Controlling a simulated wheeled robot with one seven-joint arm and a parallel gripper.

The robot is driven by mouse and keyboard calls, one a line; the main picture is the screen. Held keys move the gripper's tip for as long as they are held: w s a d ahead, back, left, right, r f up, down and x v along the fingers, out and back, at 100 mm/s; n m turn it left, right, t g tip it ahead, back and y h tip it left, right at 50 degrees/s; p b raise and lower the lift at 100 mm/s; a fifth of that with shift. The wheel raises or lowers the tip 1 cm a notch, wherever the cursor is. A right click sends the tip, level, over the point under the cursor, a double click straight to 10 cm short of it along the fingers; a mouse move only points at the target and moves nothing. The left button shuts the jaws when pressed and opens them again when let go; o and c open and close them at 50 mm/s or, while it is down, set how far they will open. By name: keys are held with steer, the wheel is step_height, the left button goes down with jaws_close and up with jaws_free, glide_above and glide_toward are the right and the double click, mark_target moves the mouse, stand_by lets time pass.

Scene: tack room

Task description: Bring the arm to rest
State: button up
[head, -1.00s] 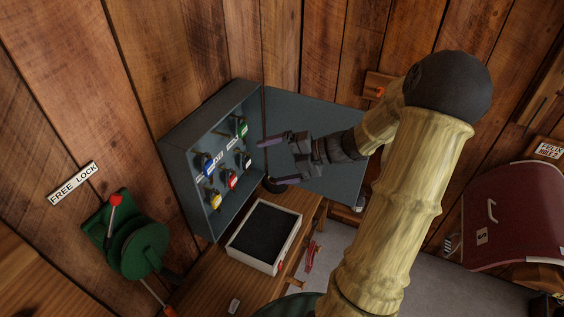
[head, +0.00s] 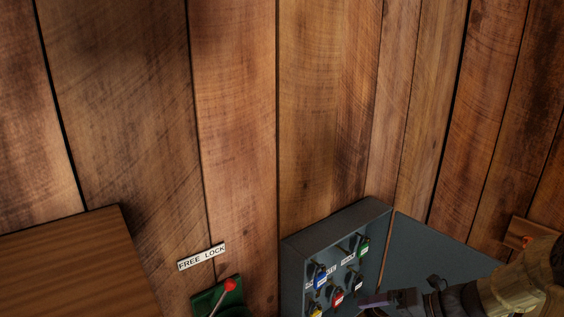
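My gripper (head: 388,301) is at the bottom edge of the head view, in front of the open side of the key cabinet (head: 337,232). One purplish finger shows, pointing left. The rest of the gripper is cut off by the frame, so its opening does not show. My arm comes in from the lower right corner, bent at a bamboo-like link. No held object shows in the visible part.
The grey cabinet holds several coloured key tags (head: 320,276); its door (head: 432,252) stands open to the right. A "FREE LOCK" sign (head: 202,257) and a green device with a red-knobbed lever (head: 230,286) are at lower left. Plank wall fills the upper view.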

steer(key=s+a+f+m+h+b, duration=0.1)
steer(key=s+a+m+h, duration=0.2)
steer(key=m, duration=0.8)
steer(key=s+a+f+m+g+h, duration=0.1)
steer(key=s+a+f+m+h, duration=0.1)
steer(key=m, duration=0.9)
steer(key=s+a+f+m+g+h+b, duration=0.1)
steer(key=s+a+m+h, duration=0.2)
steer(key=m, duration=0.8)
steer(key=shift+s+a+f+h+b, duration=0.3)
steer(key=shift+s+a+f+h, duration=0.15)
steer(key=shift+h, duration=0.35)
steer(key=shift+r, duration=0.1)
